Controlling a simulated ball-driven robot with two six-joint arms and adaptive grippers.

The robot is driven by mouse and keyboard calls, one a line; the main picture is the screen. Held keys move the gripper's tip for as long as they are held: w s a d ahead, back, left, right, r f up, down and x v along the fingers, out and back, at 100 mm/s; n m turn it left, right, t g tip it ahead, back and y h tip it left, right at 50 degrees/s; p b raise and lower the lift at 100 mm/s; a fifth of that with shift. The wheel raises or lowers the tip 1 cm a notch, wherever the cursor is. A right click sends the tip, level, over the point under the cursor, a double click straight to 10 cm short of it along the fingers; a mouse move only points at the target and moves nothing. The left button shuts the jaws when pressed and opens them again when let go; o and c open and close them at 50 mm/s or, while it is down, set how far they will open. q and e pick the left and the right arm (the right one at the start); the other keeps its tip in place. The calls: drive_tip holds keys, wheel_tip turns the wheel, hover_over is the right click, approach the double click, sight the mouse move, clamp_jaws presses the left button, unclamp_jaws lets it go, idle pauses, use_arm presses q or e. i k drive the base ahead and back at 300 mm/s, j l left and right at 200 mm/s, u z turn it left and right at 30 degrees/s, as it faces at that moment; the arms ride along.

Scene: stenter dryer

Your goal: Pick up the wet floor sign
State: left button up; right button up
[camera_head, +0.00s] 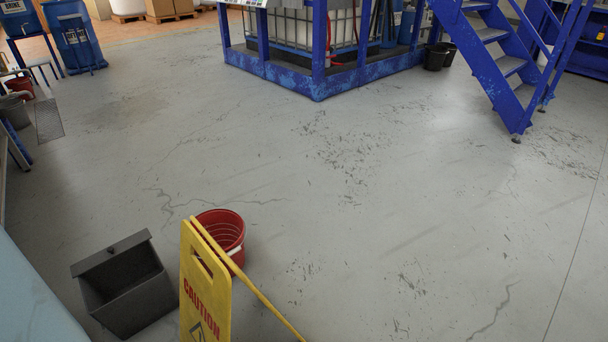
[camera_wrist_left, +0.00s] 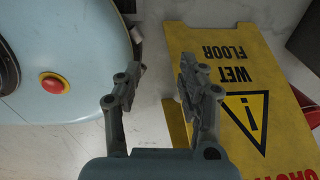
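The yellow wet floor sign (camera_head: 207,290) stands as an open A-frame at the bottom of the head view, with a cut-out handle at its top and CAUTION in red letters. Its lower part is cut off by the frame. In the left wrist view the sign (camera_wrist_left: 215,42) fills the right side, its "WET FLOOR" text upside down. My left gripper (camera_wrist_left: 160,67) is open with nothing between its fingers. Its right finger overlaps the sign's left edge in the picture; I cannot tell whether they touch. My right gripper is not in view.
A red bucket (camera_head: 222,229) stands right behind the sign. A dark grey open bin (camera_head: 124,285) is to its left. Blue stairs (camera_head: 500,62) and a blue-framed platform (camera_head: 318,88) are at the back. The floor to the right is clear.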

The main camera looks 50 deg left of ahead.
sight(205, 301)
drive_tip(key=i+l+z, duration=0.5)
drive_tip(key=i, duration=0.15)
drive_tip(key=i+u, duration=0.15)
drive_tip(key=u, duration=0.25)
drive_tip(key=i+u, duration=0.15)
drive_tip(key=u, duration=0.25)
drive_tip(key=i+u, duration=0.1)
drive_tip(key=u, duration=0.3)
drive_tip(key=i+u, duration=0.1)
drive_tip(key=u, duration=0.8)
drive_tip(key=i+u, duration=0.15)
drive_tip(key=u, duration=0.3)
drive_tip(key=l+u, duration=0.15)
drive_tip(key=u, duration=0.35)
drive_tip(key=i+l+u, duration=0.1)
drive_tip(key=u, duration=0.35)
drive_tip(key=l+u, duration=0.1)
drive_tip(key=u, duration=0.35)
